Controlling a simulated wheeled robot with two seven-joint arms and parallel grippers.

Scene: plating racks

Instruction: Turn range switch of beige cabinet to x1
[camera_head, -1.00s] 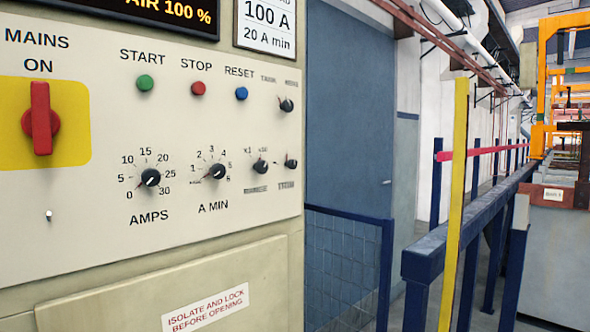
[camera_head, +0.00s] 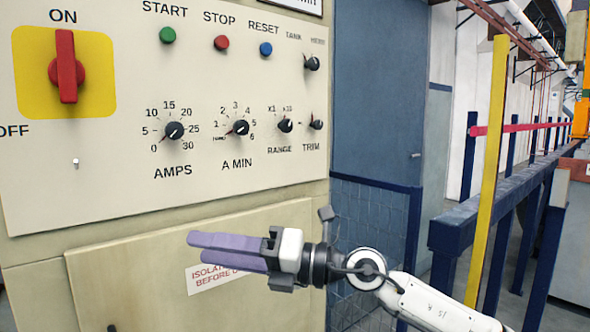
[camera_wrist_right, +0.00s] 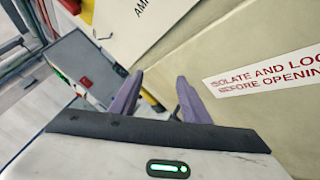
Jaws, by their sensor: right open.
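The beige cabinet (camera_head: 40,190) fills the left of the head view. Its range switch (camera_head: 285,125) is a small black knob labelled RANGE, with x1 and x10 marked above it. The knob's pointer is too small to read surely. My right gripper (camera_head: 192,247) is open and empty, below the panel in front of the lower door, its purple fingers pointing left. It is below and left of the range switch, apart from it. In the right wrist view the two fingers (camera_wrist_right: 155,95) stand apart with nothing between them. My left gripper is not in view.
Beside the range switch are the TRIM knob (camera_head: 317,123), the A MIN knob (camera_head: 240,127) and the TANK knob (camera_head: 311,63). A red mains handle (camera_head: 66,67) is at left. A blue railing (camera_head: 470,215) and yellow post (camera_head: 487,170) stand at right.

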